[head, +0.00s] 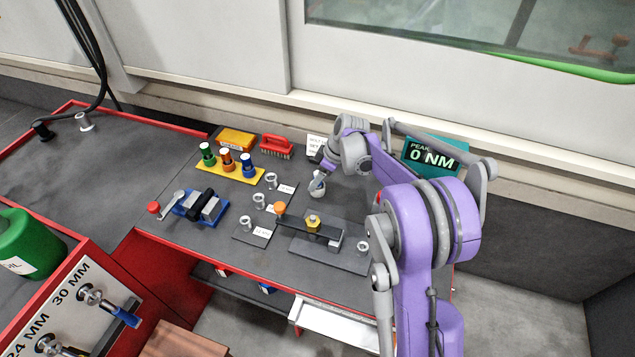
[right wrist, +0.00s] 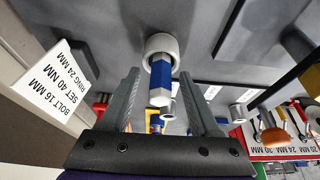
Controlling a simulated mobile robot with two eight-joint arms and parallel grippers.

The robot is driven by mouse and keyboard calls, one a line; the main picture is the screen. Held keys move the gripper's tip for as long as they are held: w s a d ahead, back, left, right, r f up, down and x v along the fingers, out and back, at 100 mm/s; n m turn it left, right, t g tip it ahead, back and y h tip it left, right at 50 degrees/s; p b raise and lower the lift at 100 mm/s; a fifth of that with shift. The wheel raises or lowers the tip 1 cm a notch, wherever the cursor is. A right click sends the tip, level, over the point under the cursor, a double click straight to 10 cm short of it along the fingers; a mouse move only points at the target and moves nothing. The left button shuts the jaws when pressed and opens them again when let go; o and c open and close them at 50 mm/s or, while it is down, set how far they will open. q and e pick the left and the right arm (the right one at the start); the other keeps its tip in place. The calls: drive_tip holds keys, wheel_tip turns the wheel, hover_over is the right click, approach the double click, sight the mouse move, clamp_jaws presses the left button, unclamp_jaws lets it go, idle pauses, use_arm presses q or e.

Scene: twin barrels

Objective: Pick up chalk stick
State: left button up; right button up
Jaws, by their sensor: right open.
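The chalk stick (right wrist: 161,82) has a blue sleeve and a white end. It stands in a round white holder (right wrist: 161,45) on the grey bench top. In the head view the holder (head: 316,190) is partly hidden by my right gripper (head: 325,175). In the right wrist view my right gripper (right wrist: 160,78) is open, its two grey fingers on either side of the chalk stick with visible gaps. Contact with the stick does not show. My left gripper is in neither view.
A white card (right wrist: 50,82) stands close to the right gripper. A dark plate (head: 335,252) with a yellow bolt head (head: 313,222) lies in front of the holder. A yellow rack (head: 230,171) with coloured sockets, a red brush (head: 276,146) and a teal display (head: 435,157) are nearby.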

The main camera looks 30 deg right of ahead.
clamp_jaws()
drive_tip(key=shift+r, duration=0.1)
idle(0.3)
wheel_tip(320, 180, up, 10)
drive_tip(key=shift+p, duration=0.45)
